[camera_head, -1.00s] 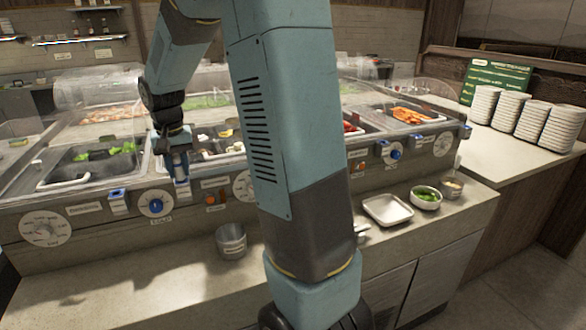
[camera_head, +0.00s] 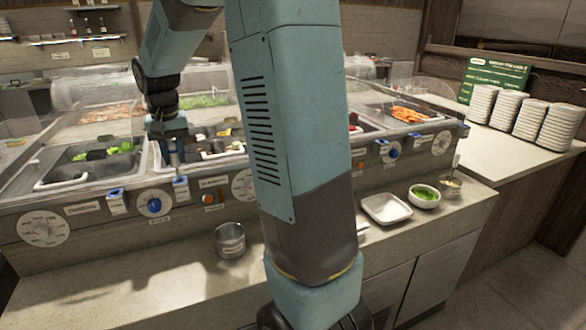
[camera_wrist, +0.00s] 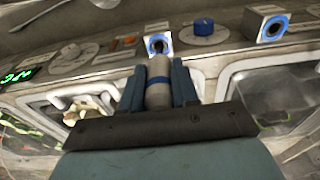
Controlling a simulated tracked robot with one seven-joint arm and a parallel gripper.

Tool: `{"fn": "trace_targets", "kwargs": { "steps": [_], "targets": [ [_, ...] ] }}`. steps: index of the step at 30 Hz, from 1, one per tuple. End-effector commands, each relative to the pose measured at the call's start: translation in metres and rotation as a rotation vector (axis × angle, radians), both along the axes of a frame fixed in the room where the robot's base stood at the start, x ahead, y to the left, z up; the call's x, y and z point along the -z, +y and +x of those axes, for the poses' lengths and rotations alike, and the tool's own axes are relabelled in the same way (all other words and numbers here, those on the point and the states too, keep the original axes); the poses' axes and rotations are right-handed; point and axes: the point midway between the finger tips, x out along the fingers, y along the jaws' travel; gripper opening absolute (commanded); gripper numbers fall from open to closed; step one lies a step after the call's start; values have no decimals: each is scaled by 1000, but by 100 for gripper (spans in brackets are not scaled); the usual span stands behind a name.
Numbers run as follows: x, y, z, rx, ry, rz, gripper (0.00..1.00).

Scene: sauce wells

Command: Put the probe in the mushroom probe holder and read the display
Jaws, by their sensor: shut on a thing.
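In the wrist view my gripper (camera_wrist: 158,85) is shut on the probe (camera_wrist: 158,72), a grey cylinder with a blue band. Its far end points toward a blue-ringed holder (camera_wrist: 157,43); I cannot tell whether they touch. In the head view my gripper (camera_head: 173,152) hangs over the counter's wells, just above and behind this holder (camera_head: 181,184). A second blue-ringed holder (camera_wrist: 272,28) is also in the head view (camera_head: 116,197), left of the blue knob (camera_head: 154,206). The holders' labels are too small to read. A green lit display (camera_wrist: 15,75) is at the wrist view's left edge, not legible.
Wells with greens (camera_head: 103,153) and other foods lie behind the front panel. A metal cup (camera_head: 230,240), a white dish (camera_head: 387,208) and a green-filled bowl (camera_head: 424,196) stand on the front ledge. Plate stacks (camera_head: 520,110) are at the right. My arm hides the middle.

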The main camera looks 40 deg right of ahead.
Motion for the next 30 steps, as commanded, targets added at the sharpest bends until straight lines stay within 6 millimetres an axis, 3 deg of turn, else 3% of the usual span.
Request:
{"fn": "trace_targets", "kwargs": {
  "steps": [21, 30],
  "targets": [
    [-35, 0, 1, 0, -2, 0, 0],
    [-38, 0, 0, 0, -1, 0, 0]
  ]
}}
